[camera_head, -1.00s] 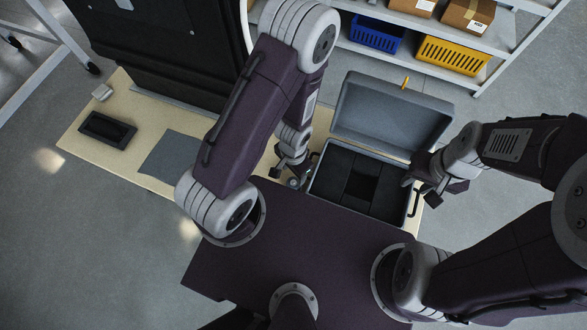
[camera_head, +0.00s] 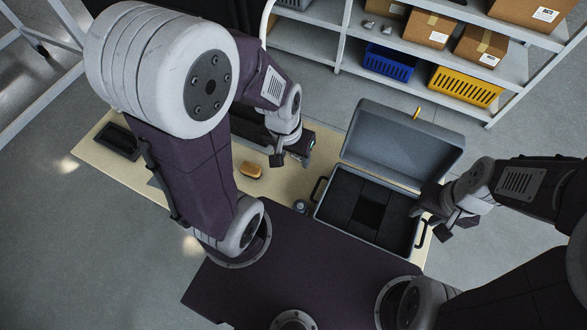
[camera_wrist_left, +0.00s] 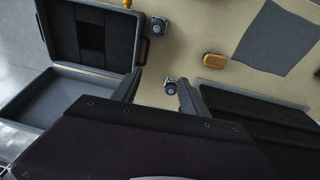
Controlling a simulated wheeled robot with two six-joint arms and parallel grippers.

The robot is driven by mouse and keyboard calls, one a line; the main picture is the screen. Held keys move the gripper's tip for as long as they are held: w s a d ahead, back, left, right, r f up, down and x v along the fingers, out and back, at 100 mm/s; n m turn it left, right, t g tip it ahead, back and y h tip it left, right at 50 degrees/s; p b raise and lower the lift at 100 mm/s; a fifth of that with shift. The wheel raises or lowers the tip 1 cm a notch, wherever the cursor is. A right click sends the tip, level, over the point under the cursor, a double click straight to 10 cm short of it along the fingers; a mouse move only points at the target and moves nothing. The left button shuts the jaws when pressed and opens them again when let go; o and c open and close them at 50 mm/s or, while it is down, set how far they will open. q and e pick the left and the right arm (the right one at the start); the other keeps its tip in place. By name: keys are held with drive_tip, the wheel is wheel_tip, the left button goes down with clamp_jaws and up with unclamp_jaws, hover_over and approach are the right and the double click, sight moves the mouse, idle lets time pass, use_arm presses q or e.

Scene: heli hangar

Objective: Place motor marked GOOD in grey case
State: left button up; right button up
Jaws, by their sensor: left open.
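The open grey case (camera_head: 345,225) stands on the table's right part, lid up, with black foam and a square recess in it. A small silver motor (camera_head: 300,206) stands left of the case. In the left wrist view there are two small motors, one nearer the case (camera_wrist_left: 158,26) and one between my fingers in the picture (camera_wrist_left: 170,86); no marking is legible on either. My left gripper (camera_head: 292,160) is open and empty above the table's back; its fingers also show in the left wrist view (camera_wrist_left: 157,93). My right gripper (camera_head: 432,222) is open beside the case's right side.
An orange-brown block (camera_head: 248,171) lies on the table, near a grey mat (camera_wrist_left: 275,42). A black tray (camera_head: 117,142) is at the table's left end. A dark panel stands behind the table. A shelf (camera_head: 405,57) with boxes and crates stands at the back.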

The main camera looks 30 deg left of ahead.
use_arm(q)
drive_tip(key=w+d+n+t+h, duration=0.1)
drive_tip(key=w+d+n+h, duration=0.1)
drive_tip(key=w+d+n, duration=0.15)
drive_tip(key=n+g+y+b, duration=0.1)
drive_tip(key=n+g+b, duration=0.35)
drive_tip(key=n, duration=0.75)
hover_over(300, 206)
drive_tip(key=b, duration=0.1)
drive_tip(key=shift+t, duration=0.75)
drive_tip(key=f, duration=1.9)
drive_tip(key=shift+a+f, duration=0.3)
drive_tip(key=f+b, duration=0.4)
drive_tip(key=shift+d, duration=0.2)
drive_tip(key=shift+r, duration=0.1)
wheel_tip(300, 206, down, 5)
drive_tip(key=b, duration=0.5)
drive_tip(key=shift+r+b, duration=0.2)
drive_tip(key=shift+b, duration=0.15)
drive_tip(key=shift+d+f, duration=0.15)
drive_tip(key=shift+f, duration=0.1)
drive_tip(key=shift+r, duration=0.1)
clamp_jaws()
